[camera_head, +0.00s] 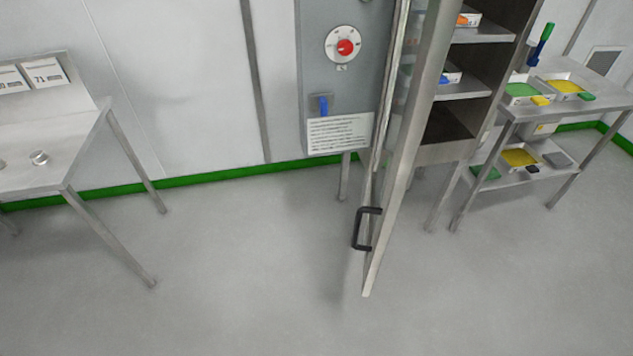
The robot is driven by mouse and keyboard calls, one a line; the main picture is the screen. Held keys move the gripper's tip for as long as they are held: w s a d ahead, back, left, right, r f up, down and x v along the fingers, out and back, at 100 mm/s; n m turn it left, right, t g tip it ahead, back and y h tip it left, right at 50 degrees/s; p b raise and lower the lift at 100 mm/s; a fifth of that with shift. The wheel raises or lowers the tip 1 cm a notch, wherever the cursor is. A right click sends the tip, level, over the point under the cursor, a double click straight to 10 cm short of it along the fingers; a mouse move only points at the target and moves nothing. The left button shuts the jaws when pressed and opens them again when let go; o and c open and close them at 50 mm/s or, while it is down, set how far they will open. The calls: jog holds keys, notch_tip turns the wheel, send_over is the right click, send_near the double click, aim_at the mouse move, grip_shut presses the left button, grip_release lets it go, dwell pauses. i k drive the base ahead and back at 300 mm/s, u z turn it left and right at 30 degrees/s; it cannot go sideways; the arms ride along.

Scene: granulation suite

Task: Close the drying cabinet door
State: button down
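The drying cabinet door (405,150) stands wide open, swung out into the room, and I see it nearly edge-on. Its black handle (360,229) is on the left face near the lower end of the door. The drying cabinet (446,152) is to the right of the door, with its shelves and a few small boxes showing. The grey control panel (320,70) with a red knob is left of the door. My gripper is not in view, and nothing is seen touching the door.
A steel table (60,150) with signs stands at the left. A steel trolley (590,103) with trays of green and yellow items stands at the right. The grey floor (240,270) in front of and left of the door is clear.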

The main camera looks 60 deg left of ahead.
aim_at(410, 90)
jog(key=k, duration=0.45)
jog(key=u, duration=1.9)
jog(key=i, duration=0.5)
